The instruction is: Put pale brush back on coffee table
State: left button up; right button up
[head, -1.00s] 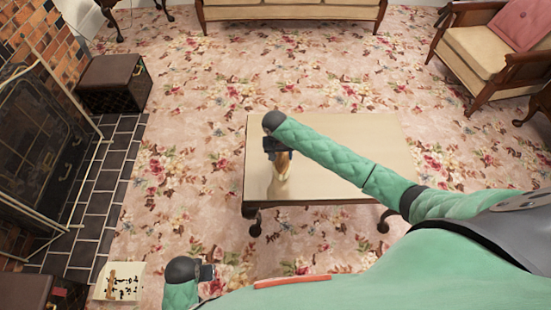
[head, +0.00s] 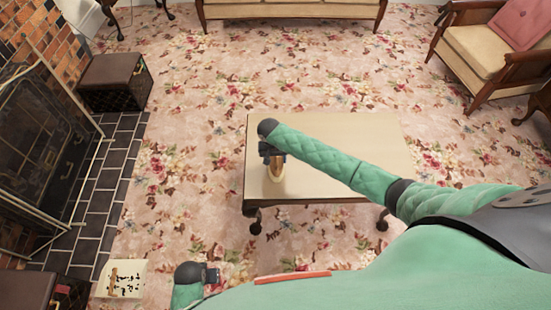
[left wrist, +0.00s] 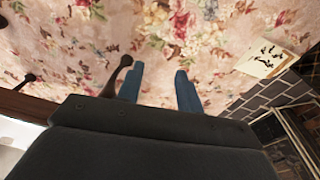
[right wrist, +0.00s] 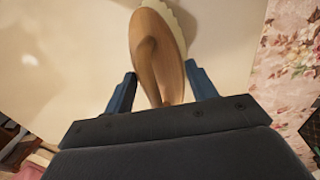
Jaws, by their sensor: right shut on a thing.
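The pale brush (right wrist: 160,45) is wooden with a cream bristle edge, and fills the space between the two blue fingers in the right wrist view. In the head view the brush (head: 276,172) hangs below my right gripper (head: 272,157), over the left part of the coffee table (head: 335,180). The right gripper (right wrist: 160,88) is shut on the brush. I cannot tell whether the brush touches the tabletop. My left gripper (left wrist: 158,85) is open and empty above the floral carpet; in the head view it (head: 211,274) is at the lower left.
A dark box (head: 112,82) stands by the brick fireplace at the left. A paper with dark marks (head: 121,279) lies on the floor at the lower left. A sofa (head: 290,10) and an armchair (head: 490,50) stand at the back. Most of the tabletop is bare.

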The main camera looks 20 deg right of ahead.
jog(key=o, duration=1)
pick_arm(q)
jog(key=shift+f, duration=0.1)
pick_arm(e)
jog(key=shift+a+r, duration=0.1)
jog(key=shift+r, duration=0.25)
notch_tip(320, 180, up, 10)
jog(key=a+r+b, duration=0.1)
jog(key=b, duration=0.1)
jog(key=s+a+f+n+y, duration=0.15)
jog(key=s+a+f, duration=0.25)
jog(key=s, duration=0.5)
jog(key=s+a+f+n+y, duration=0.1)
jog(key=s+a+f+n, duration=0.15)
jog(key=s, duration=0.55)
pick_arm(q)
notch_tip(320, 180, up, 7)
jog(key=shift+w+d, duration=0.25)
jog(key=shift+w, duration=0.05)
pick_arm(e)
jog(key=shift+n+t, duration=0.6)
jog(key=shift+t, duration=0.3)
jog(key=s+d+f, duration=0.1)
jog(key=s, duration=0.5)
jog(key=s+d+f, duration=0.1)
jog(key=s, duration=0.6)
jog(key=s+d, duration=0.2)
jog(key=s, duration=0.4)
jog(key=shift+s+f, duration=0.15)
jog(key=shift+f, duration=0.25)
